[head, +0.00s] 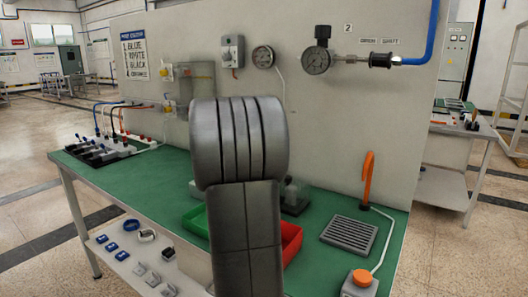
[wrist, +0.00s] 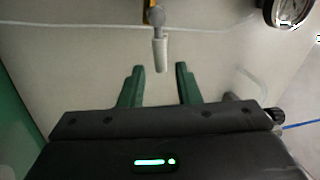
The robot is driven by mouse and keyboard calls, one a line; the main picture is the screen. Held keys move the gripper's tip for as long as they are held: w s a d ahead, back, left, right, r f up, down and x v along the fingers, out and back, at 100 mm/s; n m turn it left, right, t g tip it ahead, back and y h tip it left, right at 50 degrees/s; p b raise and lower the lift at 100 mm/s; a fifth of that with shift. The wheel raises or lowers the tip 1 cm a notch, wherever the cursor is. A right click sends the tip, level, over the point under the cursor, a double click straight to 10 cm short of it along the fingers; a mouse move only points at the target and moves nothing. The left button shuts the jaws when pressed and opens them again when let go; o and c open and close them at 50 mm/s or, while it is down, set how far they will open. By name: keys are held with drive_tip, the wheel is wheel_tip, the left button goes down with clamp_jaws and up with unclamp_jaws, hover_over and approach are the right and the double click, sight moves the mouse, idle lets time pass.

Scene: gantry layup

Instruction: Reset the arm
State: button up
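My arm (head: 240,150) stands upright in the middle of the head view, in front of the green-topped bench. My gripper (wrist: 159,70) shows in the wrist view with two green fingers apart and nothing between them. It faces the grey panel, and a light cylindrical part with a grey ball end (wrist: 160,45) appears beyond the fingertips. The gripper is hidden in the head view.
The bench (head: 345,210) holds a green bin (head: 195,220), a red bin (head: 292,240), a grey vent grate (head: 349,234), an orange hook-shaped tool (head: 367,178) and an orange button box (head: 361,282). A panel with gauges (head: 317,60) rises behind. Open floor lies left and right.

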drive_tip(key=v, duration=1.1)
drive_tip(key=x, duration=0.9)
drive_tip(key=p+x, duration=0.1)
drive_tip(key=x, duration=0.4)
drive_tip(key=shift+w+d+r, duration=0.1)
drive_tip(key=shift+w+r, duration=0.05)
drive_tip(key=shift+r, duration=0.15)
drive_tip(key=shift+r+n+y+p, duration=0.3)
drive_tip(key=shift+n+y+p, duration=0.1)
drive_tip(key=shift+n+p, duration=0.9)
drive_tip(key=shift+n, duration=0.3)
drive_tip(key=shift+r, duration=0.1)
